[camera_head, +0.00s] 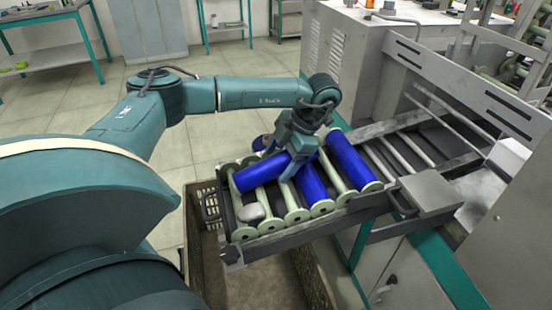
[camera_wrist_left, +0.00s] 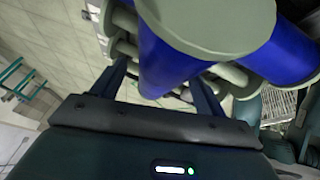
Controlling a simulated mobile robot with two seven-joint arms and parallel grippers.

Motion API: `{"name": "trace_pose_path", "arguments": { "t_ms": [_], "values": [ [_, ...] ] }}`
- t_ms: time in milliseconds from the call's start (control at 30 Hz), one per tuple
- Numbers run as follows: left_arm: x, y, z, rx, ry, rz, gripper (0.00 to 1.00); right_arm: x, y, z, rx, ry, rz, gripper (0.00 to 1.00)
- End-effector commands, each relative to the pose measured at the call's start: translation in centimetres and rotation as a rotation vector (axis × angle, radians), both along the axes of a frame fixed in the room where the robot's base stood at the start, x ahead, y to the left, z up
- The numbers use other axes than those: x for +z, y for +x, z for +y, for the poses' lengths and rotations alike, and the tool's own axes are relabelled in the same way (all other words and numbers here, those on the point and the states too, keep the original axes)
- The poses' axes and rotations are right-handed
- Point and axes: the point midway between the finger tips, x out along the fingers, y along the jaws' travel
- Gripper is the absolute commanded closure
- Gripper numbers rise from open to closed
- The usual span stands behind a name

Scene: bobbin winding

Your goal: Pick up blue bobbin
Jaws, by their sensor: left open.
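Several blue bobbins are on the rack tray (camera_head: 290,232). One blue bobbin (camera_head: 252,176) lies slantwise across green empty bobbins at the tray's left. A second blue bobbin (camera_head: 315,194) lies right of it, and a third (camera_head: 352,162) further right. My left gripper (camera_head: 277,166) points down over the slanted bobbin, its open fingers at that bobbin's right end. In the left wrist view a blue bobbin (camera_wrist_left: 165,62) shows between the spread fingers of the left gripper (camera_wrist_left: 157,92). Whether the fingers touch it I cannot tell. My right gripper is not in view.
Pale green empty bobbins (camera_head: 290,205) lie in the tray around the blue ones. A brown crate (camera_head: 312,280) stands below. The machine's grey side panel (camera_head: 480,95) rises at the right.

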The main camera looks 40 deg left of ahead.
Motion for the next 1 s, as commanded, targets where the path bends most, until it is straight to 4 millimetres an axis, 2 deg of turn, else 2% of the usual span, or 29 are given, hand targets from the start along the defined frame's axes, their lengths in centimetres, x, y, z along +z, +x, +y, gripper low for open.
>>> {"name": "trace_pose_path", "arguments": {
  "t_ms": [267,900,1000],
  "values": [
    [-0.23,-0.09,0.06,-0.001,0.000,0.000,0.28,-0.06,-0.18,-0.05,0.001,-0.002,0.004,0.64],
    [-0.20,-0.06,0.03,-0.001,0.000,0.000,0.81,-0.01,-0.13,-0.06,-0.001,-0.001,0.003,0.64],
    [-0.14,-0.05,0.03,-0.001,-0.001,-0.001,0.82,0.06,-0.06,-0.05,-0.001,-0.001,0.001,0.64]
  ]
}}
